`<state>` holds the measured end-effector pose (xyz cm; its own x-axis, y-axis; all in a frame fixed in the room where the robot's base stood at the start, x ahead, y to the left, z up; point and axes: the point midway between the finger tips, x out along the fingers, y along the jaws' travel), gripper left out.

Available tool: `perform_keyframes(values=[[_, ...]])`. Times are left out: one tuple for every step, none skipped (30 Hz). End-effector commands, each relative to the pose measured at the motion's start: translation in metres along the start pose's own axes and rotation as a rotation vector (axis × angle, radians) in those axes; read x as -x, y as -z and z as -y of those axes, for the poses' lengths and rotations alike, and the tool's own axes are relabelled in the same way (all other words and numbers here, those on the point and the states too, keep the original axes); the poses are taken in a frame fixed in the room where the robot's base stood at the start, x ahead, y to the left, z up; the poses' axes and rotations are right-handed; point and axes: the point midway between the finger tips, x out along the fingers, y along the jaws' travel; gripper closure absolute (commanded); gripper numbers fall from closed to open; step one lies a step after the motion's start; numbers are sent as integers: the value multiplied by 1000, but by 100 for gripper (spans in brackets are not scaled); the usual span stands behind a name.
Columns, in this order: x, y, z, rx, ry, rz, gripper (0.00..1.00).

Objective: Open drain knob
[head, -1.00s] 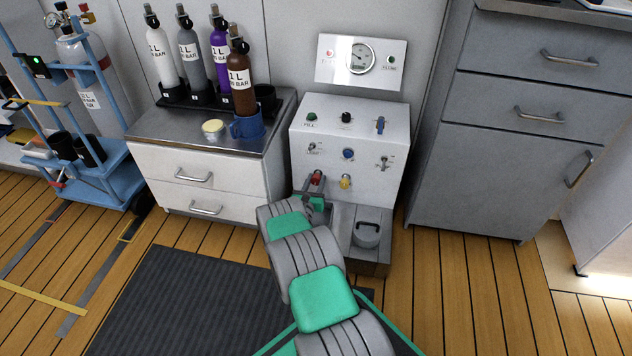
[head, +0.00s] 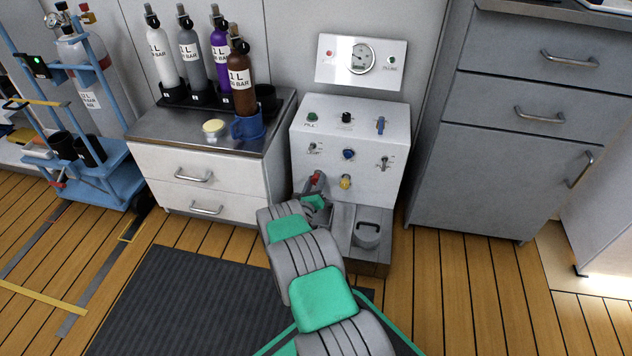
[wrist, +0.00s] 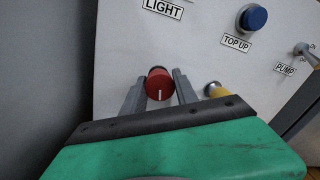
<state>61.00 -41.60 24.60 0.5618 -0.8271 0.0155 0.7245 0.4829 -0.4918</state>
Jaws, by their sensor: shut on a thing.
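The red knob (wrist: 158,88) sits on the front of the white fill panel (wrist: 205,62), below the LIGHT label. A white line on the knob points down toward the gripper body in the wrist view. I take it as the drain knob; no label for it can be read. My gripper (wrist: 159,77) has one grey finger on each side of the knob and is shut on it. In the head view the red knob (head: 316,178) shows small, at the panel's lower left, with my gripper reaching it from the front.
A yellow knob (head: 345,181) sits just right of the red one. A blue TOP UP knob (head: 348,154) and the PUMP switch (head: 383,164) are above. A grey cup-like part (head: 367,234) stands on the ledge below. A drawer cabinet (head: 190,165) is at the left.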

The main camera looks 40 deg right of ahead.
Motion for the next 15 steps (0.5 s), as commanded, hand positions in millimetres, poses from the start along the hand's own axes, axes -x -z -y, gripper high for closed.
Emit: perform_keyframes(values=[[0,0,0,-2,0,1,100],[0,0,0,-2,0,1,100],[0,0,0,-2,0,1,100],[0,0,0,-2,0,1,100],[0,0,0,-2,0,1,100],[0,0,0,-3,0,1,63],[0,0,0,-3,0,1,60],[0,0,0,-3,0,1,58],[0,0,0,-3,0,1,54],[0,0,0,-3,0,1,52],[0,0,0,-2,0,1,50],[0,0,0,-2,0,1,46],[0,0,0,-2,0,1,44],[0,0,0,-2,0,1,44],[0,0,0,-2,0,0,44]])
